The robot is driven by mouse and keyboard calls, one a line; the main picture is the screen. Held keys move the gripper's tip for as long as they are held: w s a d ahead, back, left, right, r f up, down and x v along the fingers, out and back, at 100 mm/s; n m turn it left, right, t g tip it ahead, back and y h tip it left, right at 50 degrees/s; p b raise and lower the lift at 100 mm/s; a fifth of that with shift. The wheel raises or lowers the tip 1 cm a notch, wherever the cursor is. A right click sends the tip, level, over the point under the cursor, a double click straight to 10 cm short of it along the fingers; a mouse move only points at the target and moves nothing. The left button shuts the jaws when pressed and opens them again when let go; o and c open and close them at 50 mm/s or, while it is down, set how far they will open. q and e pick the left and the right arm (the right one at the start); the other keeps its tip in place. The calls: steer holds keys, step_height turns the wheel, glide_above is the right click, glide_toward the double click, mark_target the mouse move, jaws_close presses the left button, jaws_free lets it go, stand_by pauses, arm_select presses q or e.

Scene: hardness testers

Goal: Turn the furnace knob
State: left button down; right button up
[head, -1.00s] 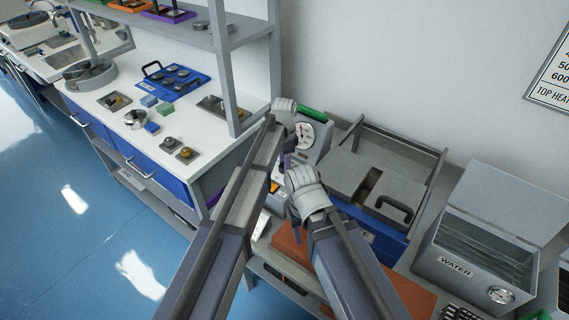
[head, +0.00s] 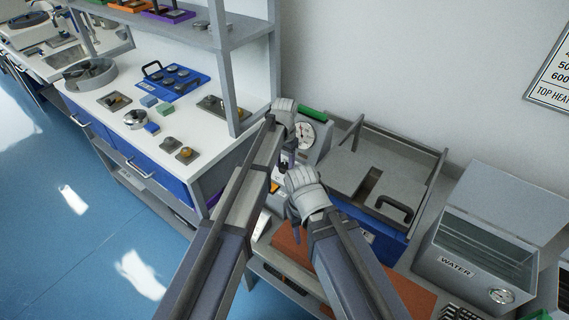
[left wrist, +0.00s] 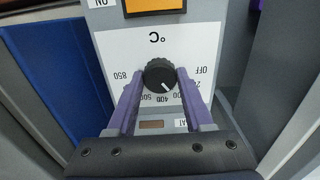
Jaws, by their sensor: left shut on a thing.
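The furnace knob (left wrist: 160,74) is black and round with a white pointer line, on a white °C dial panel (left wrist: 118,46). In the left wrist view the pointer is near the 400 mark. My left gripper (left wrist: 158,79) is shut on the knob, one purple finger on each side. In the head view my left gripper (head: 287,160) is at the front of the grey furnace control box, and my arms hide the knob. My right gripper (head: 294,213) is just in front of it and below; whether it is open or shut is not clear.
The control box has a round gauge (head: 304,133). A grey-lidded blue box (head: 375,236) with a black handle stands to its right, then an open water tank (head: 470,262). A grey shelf post (head: 229,75) stands close on the left. An orange-brown mat (head: 288,240) lies below my arms.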

mark_target(285, 166)
arm_select(q)
steer(key=n, duration=0.5)
steer(key=shift+n, duration=0.3)
steer(key=n, duration=0.5)
steer(key=shift+n, duration=0.3)
steer(key=shift+c, duration=1.4)
jaws_free()
step_height(285, 166, up, 8)
steer(key=p, duration=0.8)
steer(key=shift+f, duration=0.1)
arm_select(e)
step_height(285, 166, up, 8)
